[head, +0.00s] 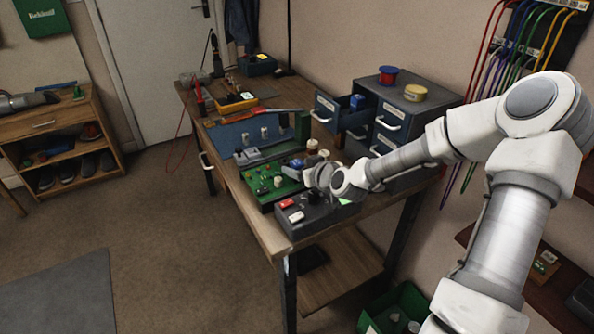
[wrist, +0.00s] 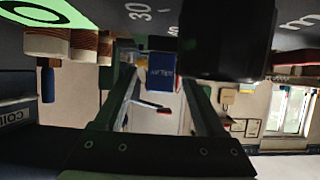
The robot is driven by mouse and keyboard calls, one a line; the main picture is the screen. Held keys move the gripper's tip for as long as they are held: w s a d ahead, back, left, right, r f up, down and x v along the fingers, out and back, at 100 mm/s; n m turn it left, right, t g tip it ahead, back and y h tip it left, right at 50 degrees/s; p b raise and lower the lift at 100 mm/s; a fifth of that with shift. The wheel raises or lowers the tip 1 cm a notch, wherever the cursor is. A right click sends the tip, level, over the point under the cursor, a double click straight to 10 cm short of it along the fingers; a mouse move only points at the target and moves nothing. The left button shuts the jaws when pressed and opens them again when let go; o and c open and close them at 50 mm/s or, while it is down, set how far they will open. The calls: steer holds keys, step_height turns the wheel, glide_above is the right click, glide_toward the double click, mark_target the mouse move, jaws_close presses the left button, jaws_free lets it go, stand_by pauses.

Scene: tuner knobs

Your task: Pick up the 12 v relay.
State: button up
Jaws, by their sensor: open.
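I cannot pick out the 12 V relay with certainty; no readable relay label shows. My gripper (head: 322,180) is over the workbench, beside the dark grey box (head: 325,214) and the green circuit board (head: 267,185). In the wrist view my gripper (wrist: 160,78) has its two fingers spread apart with nothing held between them. A large black block-like part (wrist: 228,40) hangs close by, on the dark panel with white numbers, and hides what is behind it. A blue lettered box (wrist: 161,72) shows between the fingers, farther off.
On the workbench (head: 262,224) a grey drawer cabinet (head: 420,110) stands at the back right with one drawer (head: 327,105) pulled open. Floor to the left is free.

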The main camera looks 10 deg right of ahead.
steer(key=shift+w+a+f, duration=0.2)
steer(key=shift+w+f, duration=0.1)
steer(key=shift+w, duration=0.3)
jaws_close()
